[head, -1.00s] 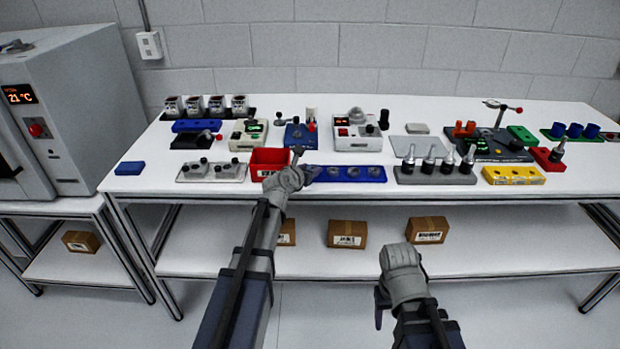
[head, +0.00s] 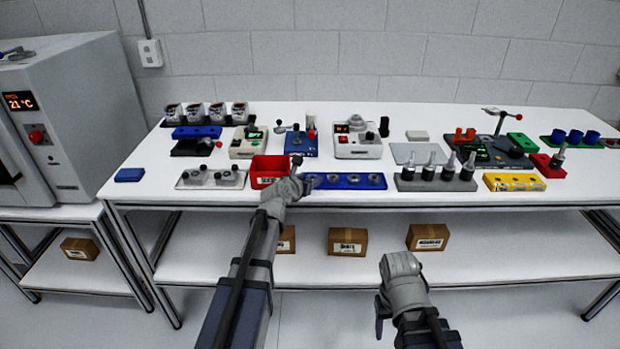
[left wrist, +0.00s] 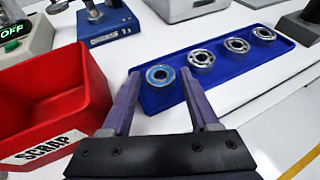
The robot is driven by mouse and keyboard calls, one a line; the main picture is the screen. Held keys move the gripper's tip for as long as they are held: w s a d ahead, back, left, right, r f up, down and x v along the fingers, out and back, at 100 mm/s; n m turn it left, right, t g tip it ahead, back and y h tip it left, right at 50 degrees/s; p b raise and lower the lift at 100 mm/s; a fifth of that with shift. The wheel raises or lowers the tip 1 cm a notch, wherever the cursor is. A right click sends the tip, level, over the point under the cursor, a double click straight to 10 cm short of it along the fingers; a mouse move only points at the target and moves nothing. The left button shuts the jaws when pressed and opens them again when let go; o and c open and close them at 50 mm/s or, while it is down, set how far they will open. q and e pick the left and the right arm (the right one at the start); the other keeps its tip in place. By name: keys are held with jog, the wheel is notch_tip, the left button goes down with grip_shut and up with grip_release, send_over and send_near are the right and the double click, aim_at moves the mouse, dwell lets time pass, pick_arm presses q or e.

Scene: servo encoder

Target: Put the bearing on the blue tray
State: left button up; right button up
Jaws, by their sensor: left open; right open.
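The blue tray (head: 343,187) lies near the table's front edge; its near-left end shows in the left wrist view (left wrist: 178,98). A blue-ringed bearing (left wrist: 160,75) is at that end, and several plain metal bearings (left wrist: 237,45) stand in a row along the tray. My left gripper (head: 305,172) is open, its fingertips on either side of the blue-ringed bearing in the left wrist view (left wrist: 161,78). Whether they touch it is unclear. In the head view my gripper largely hides this bearing. My right gripper (head: 401,270) is open and empty, low in front of the table.
A red bin marked SCRAP (left wrist: 50,95) stands close left of my left gripper. A blue device (head: 301,146) is behind the tray. A grey holder with several upright tools (head: 435,185) stands right of it.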

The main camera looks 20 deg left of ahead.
pick_arm(q)
jog(key=p+v, duration=0.3)
jog(key=v, duration=0.8)
jog(key=shift+p, duration=0.4)
jog(key=s+d+f+m+g+h, duration=0.1)
jog(key=s+d+f+m+g, duration=0.35)
jog(key=d+m, duration=0.45)
jog(key=s+d+f+m+g+h, duration=0.1)
jog(key=s+d+f+m+g, duration=0.2)
jog(key=s+d+f+m, duration=0.55)
jog(key=s+d+m+g+y, duration=0.1)
jog(key=s+m, duration=0.4)
jog(key=m, duration=0.5)
jog(key=s+d+m+g+y, duration=0.1)
jog(key=s+m+g+y, duration=0.2)
jog(key=m, duration=0.8)
jog(key=s+g, duration=0.2)
jog(key=s, duration=0.1)
jog(key=shift+f+y, duration=0.2)
jog(key=shift+y, duration=0.2)
notch_tip(320, 180, up, 6)
jog(key=p, duration=0.6)
jog(key=shift+r, duration=0.2)
